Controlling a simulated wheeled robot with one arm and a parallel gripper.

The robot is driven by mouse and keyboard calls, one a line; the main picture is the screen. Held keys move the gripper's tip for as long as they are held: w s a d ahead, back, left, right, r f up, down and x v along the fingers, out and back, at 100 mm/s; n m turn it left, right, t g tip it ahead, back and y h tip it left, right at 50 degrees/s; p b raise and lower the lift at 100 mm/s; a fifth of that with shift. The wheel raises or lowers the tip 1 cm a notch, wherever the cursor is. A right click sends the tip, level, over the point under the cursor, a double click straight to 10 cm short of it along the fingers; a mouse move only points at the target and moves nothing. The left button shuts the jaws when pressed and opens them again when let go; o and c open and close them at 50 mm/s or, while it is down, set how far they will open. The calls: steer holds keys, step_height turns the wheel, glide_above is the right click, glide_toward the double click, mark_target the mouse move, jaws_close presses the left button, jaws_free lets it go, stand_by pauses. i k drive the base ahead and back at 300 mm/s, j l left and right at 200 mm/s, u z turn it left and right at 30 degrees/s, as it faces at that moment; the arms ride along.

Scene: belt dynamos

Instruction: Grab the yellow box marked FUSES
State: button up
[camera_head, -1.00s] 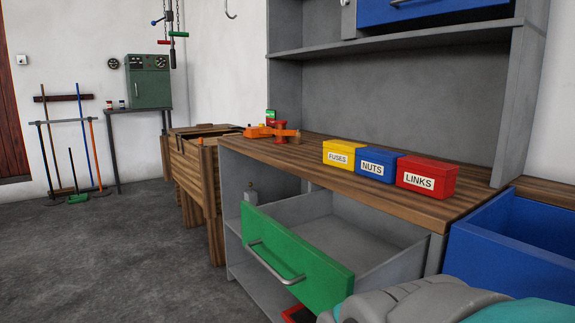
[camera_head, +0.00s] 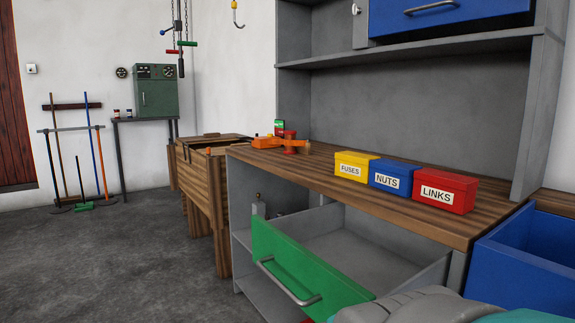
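The yellow box marked FUSES (camera_head: 353,165) stands on the wooden top of the grey workbench (camera_head: 330,178). It is the leftmost of three boxes in a row. The blue NUTS box (camera_head: 391,177) is close on its right, and the red LINKS box (camera_head: 446,190) is right of that. My gripper is not in view; only a grey and teal part, which looks like my arm, shows at the bottom right edge.
A green-fronted drawer (camera_head: 305,272) sticks out open below the bench top. An open blue drawer or bin (camera_head: 525,262) is at the right. An orange tool (camera_head: 282,144) lies on the bench's left end. A wooden crate (camera_head: 200,185) stands further left.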

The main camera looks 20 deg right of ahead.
mark_target(355, 167)
steer(key=i+j+u, duration=0.2)
steer(key=i, duration=0.4)
steer(key=i+u, duration=0.25)
steer(key=i, duration=0.35)
steer(key=i+j+z, duration=0.1)
steer(key=i+z, duration=0.25)
steer(key=z, duration=0.15)
steer(key=i+j+z, duration=0.2)
steer(key=i+z, duration=0.25)
steer(key=k, duration=0.1)
